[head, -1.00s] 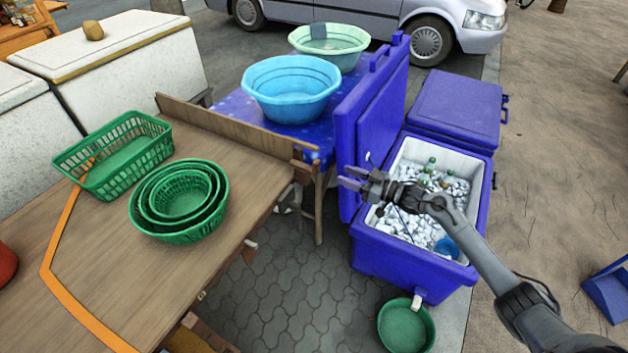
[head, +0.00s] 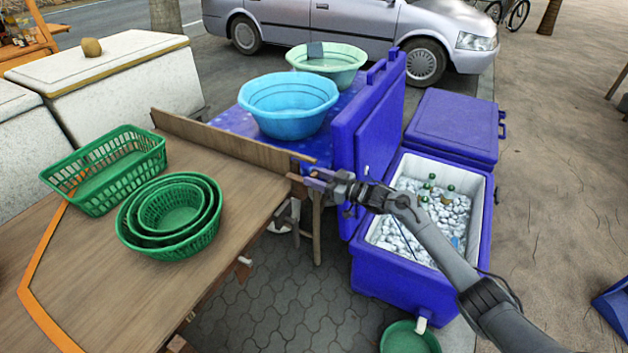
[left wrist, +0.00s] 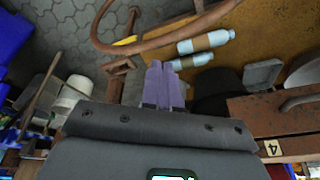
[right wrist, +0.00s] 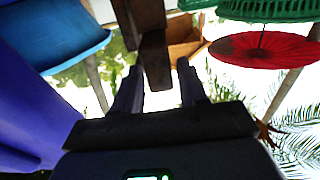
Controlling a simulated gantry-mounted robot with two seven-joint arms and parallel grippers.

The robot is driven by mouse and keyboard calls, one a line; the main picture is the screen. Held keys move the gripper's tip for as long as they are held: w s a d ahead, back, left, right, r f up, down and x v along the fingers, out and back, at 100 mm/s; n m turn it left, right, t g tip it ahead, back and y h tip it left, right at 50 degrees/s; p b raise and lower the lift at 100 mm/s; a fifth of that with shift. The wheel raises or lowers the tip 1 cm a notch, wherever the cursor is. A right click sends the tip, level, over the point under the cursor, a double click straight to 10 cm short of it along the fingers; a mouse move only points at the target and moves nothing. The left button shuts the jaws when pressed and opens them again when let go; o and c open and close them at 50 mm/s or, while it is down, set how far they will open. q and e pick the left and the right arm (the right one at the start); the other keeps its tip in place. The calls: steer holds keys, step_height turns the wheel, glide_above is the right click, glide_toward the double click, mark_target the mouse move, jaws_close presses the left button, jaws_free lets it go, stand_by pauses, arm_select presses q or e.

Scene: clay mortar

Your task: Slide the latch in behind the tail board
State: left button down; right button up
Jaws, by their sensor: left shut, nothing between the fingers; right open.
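The tail board (head: 225,137) is a long brown plank standing on edge along the far end of the wooden table. A small wooden block, seemingly the latch (head: 298,187), sits at the board's right end by the table corner. My right gripper (head: 314,181) is open at that corner, pointing left. In the right wrist view, a dark wooden piece (right wrist: 155,58) reaches between the open fingers (right wrist: 160,76); contact cannot be told. My left gripper (left wrist: 164,84) is shut and empty in the left wrist view, and is out of the head view.
The table (head: 95,270) holds a green basket (head: 105,170) and nested green bowls (head: 170,217). A blue basin (head: 288,105) stands behind the board. The blue cooler's raised lid (head: 368,130) is close to my right gripper. The open ice cooler (head: 400,285) lies below my right arm.

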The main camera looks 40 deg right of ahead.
steer(key=shift+w+a, duration=0.2)
steer(key=shift+w, duration=0.2)
jaws_close()
